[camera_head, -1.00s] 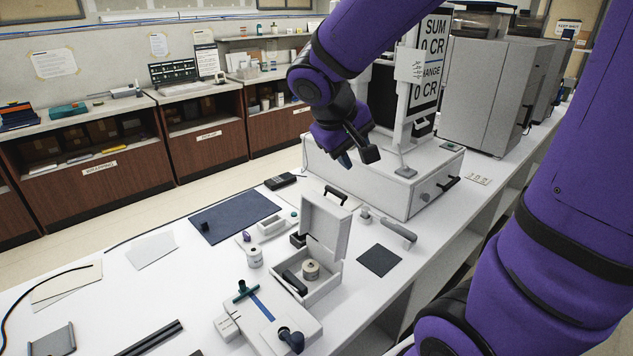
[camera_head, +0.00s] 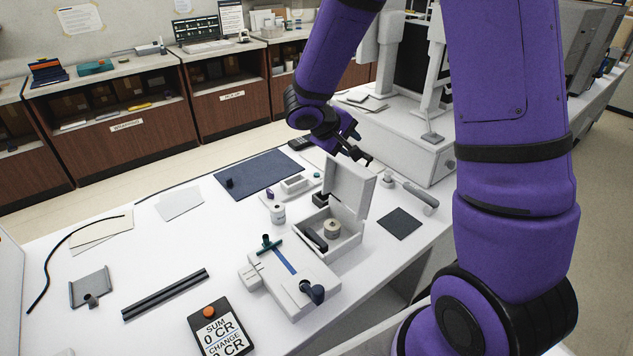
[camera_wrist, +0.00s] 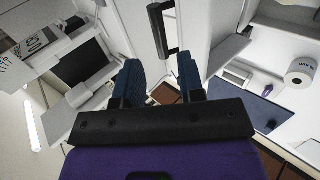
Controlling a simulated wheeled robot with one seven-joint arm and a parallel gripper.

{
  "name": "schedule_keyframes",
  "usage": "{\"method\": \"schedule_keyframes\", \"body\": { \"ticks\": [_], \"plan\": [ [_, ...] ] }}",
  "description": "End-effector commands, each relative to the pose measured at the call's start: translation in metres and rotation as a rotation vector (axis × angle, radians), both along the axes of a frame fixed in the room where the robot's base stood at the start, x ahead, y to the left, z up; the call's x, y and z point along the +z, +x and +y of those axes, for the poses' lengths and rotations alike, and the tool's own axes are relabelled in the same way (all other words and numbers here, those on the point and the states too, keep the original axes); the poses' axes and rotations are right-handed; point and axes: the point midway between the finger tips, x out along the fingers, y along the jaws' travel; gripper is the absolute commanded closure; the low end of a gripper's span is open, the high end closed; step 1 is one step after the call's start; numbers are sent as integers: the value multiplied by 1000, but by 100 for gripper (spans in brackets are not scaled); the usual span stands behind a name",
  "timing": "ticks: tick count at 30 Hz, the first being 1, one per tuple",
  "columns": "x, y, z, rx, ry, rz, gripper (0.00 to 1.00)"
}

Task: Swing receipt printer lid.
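The receipt printer (camera_head: 355,240) is an open white box on the counter with a paper roll (camera_head: 332,228) inside. Its white lid (camera_head: 350,187) stands up, tilted a little back. My gripper (camera_head: 353,143) is beyond the lid's upper edge, pointing down toward it. In the wrist view, my gripper's blue fingers (camera_wrist: 160,70) are apart with nothing between them. A black bar handle (camera_wrist: 158,30) on a white panel, apparently the lid's outer face, lies just ahead of the fingers. I cannot tell whether anything touches it.
A white device with a blue stripe (camera_head: 283,262) stands in front of the printer. A dark pad (camera_head: 400,223) lies to its right, a blue mat (camera_head: 262,172) behind left. The white till box (camera_head: 410,150) is behind right.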

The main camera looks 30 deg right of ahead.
Motion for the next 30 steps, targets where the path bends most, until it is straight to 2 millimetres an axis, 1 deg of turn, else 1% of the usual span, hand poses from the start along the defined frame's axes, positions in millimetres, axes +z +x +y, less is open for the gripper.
{"method": "schedule_keyframes", "body": {
  "ticks": [16, 17, 18, 19, 23, 24, 26, 27, 28, 30],
  "plan": [
    [-50, 8, -49, -1, 2, 5, 64],
    [-48, 8, -46, 1, 3, 2, 87],
    [-48, 8, -46, 1, 3, 2, 96],
    [-48, 8, -46, 1, 3, 2, 100],
    [-48, 8, -46, 1, 2, 1, 100],
    [-47, 8, -46, 1, 2, 1, 98],
    [-47, 8, -46, 1, 2, 1, 84],
    [-47, 8, -46, 0, 2, 2, 75],
    [-47, 8, -46, 0, 2, 2, 72],
    [-48, 8, -46, 1, 3, 3, 72]
  ]
}}
